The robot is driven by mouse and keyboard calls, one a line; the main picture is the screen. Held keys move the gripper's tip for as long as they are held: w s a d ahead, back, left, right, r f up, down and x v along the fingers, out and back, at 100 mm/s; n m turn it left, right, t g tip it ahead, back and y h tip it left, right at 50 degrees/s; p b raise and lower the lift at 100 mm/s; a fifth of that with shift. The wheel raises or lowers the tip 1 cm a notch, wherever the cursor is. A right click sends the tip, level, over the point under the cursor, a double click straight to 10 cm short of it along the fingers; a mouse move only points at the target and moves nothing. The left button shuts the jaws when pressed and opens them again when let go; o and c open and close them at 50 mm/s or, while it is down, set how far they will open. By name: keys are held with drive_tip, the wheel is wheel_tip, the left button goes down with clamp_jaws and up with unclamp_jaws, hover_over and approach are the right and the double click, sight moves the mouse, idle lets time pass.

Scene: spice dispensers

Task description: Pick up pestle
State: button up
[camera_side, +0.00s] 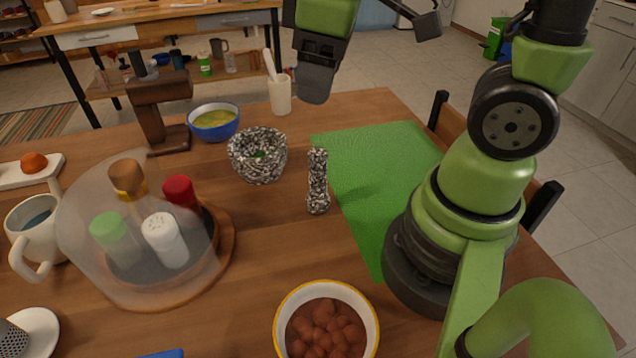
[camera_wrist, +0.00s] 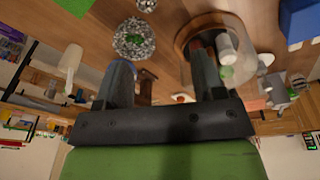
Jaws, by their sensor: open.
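The pestle (camera_side: 318,181) is speckled black and white and stands upright on the wooden table, just left of the green mat. In the wrist view the pestle (camera_wrist: 147,5) is at the top edge, seen end-on and partly cut off. The matching mortar (camera_side: 258,155) stands to its left, apart from it; it also shows in the wrist view (camera_wrist: 133,38). My gripper (camera_side: 316,82) is above the table's back part, well above and behind the pestle. In the wrist view my gripper (camera_wrist: 163,72) has its two fingers wide apart with nothing between them.
A glass dome (camera_side: 95,235) covers spice shakers at the left. A bowl of brown balls (camera_side: 327,285) is in front, and a blue bowl (camera_side: 214,122), utensil cup (camera_side: 280,97) and brown stand (camera_side: 160,110) are behind. The green mat (camera_side: 375,170) is clear.

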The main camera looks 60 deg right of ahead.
sight(320, 166)
drive_tip(key=f+n+g, duration=0.1)
drive_tip(key=f, duration=0.1)
drive_tip(key=w+d+f+n+g, duration=0.1)
drive_tip(key=f+n, duration=0.1)
drive_tip(key=f, duration=0.1)
drive_tip(key=w+f+n+g+h, duration=0.1)
drive_tip(key=f+n, duration=0.1)
drive_tip(key=shift+w+d+f, duration=0.15)
drive_tip(key=shift+f, duration=0.15)
drive_tip(key=f, duration=0.6)
drive_tip(key=s+d+f, duration=0.1)
drive_tip(key=f, duration=0.2)
drive_tip(key=shift+f, duration=0.3)
drive_tip(key=c, duration=1)
